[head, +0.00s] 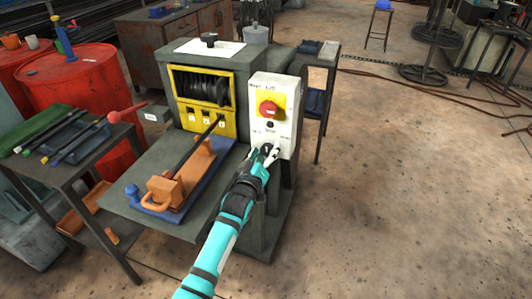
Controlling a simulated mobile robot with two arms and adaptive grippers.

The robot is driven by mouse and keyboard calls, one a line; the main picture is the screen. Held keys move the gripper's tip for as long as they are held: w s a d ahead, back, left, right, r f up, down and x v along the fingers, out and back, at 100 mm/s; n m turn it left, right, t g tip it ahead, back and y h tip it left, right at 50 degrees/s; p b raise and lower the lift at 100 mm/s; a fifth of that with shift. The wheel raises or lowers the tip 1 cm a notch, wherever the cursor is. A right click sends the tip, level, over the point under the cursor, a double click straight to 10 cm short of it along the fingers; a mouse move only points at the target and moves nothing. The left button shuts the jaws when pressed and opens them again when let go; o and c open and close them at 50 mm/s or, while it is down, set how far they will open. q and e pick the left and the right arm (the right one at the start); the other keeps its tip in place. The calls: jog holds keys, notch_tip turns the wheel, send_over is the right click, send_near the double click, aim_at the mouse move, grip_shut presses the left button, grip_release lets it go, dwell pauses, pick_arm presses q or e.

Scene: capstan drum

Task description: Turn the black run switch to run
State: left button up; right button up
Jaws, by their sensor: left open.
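A white control box (286,128) is fixed to the right front of the grey machine. It carries a red knob (268,108) on a yellow plate and a small black round part (270,125) below that. A dark part that looks like the black run switch (267,147) shows low on the box, mostly hidden by my left gripper (265,151). The left gripper is open, its fingers at the lower face of the box, around or just in front of that part. I cannot tell whether they touch it. The switch's setting cannot be read. My right gripper is out of view.
The capstan machine (213,56) has a dark drum behind a yellow frame. A grey shelf in front holds a blue base with an orange block (165,188). A tool cart (72,150) and red barrels (72,85) stand left. The floor at right is mostly clear.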

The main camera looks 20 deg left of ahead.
pick_arm(q)
jog(key=shift+c, duration=0.5)
jog(key=c, duration=1.1)
jog(key=shift+o, duration=0.2)
jog(key=shift+m, duration=0.4)
jog(key=m+p, duration=0.1)
jog(key=m, duration=0.2)
jog(key=shift+m, duration=0.4)
jog(key=m+p, duration=0.1)
jog(key=m, duration=0.2)
jog(key=shift+m, duration=1.2)
